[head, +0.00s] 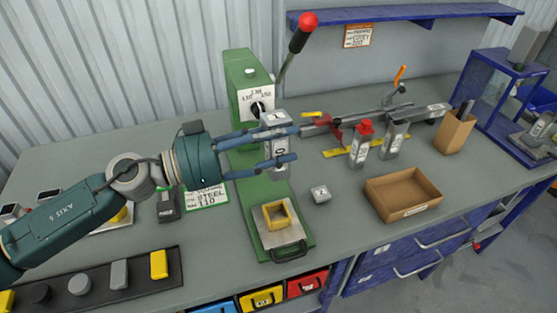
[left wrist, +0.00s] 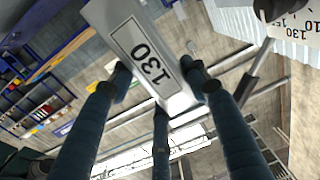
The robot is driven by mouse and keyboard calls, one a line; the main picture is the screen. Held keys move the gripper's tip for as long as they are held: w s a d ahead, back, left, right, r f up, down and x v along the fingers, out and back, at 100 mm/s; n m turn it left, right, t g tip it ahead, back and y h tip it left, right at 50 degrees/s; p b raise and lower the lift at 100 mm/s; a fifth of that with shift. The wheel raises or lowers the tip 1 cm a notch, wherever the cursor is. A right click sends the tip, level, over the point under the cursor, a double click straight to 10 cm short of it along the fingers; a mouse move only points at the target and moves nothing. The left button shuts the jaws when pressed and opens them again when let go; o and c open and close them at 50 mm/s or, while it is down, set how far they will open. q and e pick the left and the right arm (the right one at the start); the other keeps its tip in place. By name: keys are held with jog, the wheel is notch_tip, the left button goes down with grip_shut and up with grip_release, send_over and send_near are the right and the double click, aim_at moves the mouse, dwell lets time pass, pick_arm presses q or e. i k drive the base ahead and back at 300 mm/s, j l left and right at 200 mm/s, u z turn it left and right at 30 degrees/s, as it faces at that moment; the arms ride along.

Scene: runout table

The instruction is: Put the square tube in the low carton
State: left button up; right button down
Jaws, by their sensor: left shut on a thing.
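My left gripper (head: 288,144) is shut on a grey square tube (head: 276,121), held upright above the base of the green press. The left wrist view shows the fingers (left wrist: 160,95) around the tube (left wrist: 120,20), which has a white label reading 130. The low carton (head: 424,207) is an open brown box on the bench, to the right of the held tube and nearer the front edge. It looks empty. My right gripper does not show.
The green press (head: 238,70) has a raised lever with a red knob (head: 308,20). A yellow square frame (head: 277,214) sits on its base. A small grey block (head: 320,194) lies left of the carton.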

aim_at(400, 197)
jog(key=i+l+u, duration=0.15)
jog(key=l+u, duration=0.15)
jog(key=l, duration=1.05)
jog(key=l+u, duration=0.3)
jog(key=l, duration=1.05)
